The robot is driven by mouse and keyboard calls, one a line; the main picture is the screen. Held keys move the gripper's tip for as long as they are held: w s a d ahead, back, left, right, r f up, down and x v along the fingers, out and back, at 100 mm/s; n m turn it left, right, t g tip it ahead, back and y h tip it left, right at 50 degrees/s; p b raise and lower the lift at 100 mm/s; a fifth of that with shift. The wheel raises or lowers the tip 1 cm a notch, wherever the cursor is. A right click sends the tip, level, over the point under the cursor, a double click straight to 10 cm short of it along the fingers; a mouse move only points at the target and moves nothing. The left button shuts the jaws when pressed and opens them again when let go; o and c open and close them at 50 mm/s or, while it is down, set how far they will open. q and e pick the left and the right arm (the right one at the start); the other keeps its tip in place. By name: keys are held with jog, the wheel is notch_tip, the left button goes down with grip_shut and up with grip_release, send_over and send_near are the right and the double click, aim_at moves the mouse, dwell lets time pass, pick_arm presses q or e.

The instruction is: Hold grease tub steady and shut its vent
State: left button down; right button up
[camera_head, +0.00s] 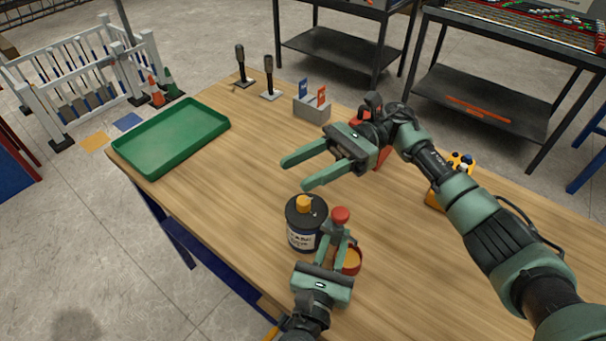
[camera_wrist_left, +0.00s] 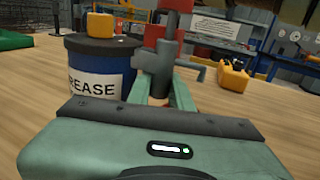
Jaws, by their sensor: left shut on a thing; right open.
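The grease tub (camera_head: 303,237) is a dark cylinder with a white label and stands upright on the table. Its orange vent cap (camera_head: 303,203) sits on the dark lid; I cannot tell whether it is open or shut. The tub and cap also show at the left of the left wrist view (camera_wrist_left: 92,84). My left gripper (camera_head: 341,237) is just right of the tub, shut on a grey upright piece with a red knob (camera_head: 340,214), not on the tub. My right gripper (camera_head: 302,172) is open and empty, above the table behind the tub.
A red cup-like ring with orange inside (camera_head: 352,261) is beside my left gripper. A green tray (camera_head: 172,136) lies at the left. The table's middle left is clear.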

aim_at(303, 200)
jog(key=w+d+f+m+t+y, duration=0.35)
jog(key=d+f+t, duration=0.25)
jog(key=d+f, duration=0.4)
jog(key=shift+m+h, duration=0.35)
jog(key=shift+m, duration=0.1)
jog(key=x, duration=0.7)
jog(key=s+x, duration=0.1)
jog(key=x, duration=0.3)
jog(key=shift+d+r, duration=0.15)
jog(key=shift+r, duration=0.15)
grip_shut()
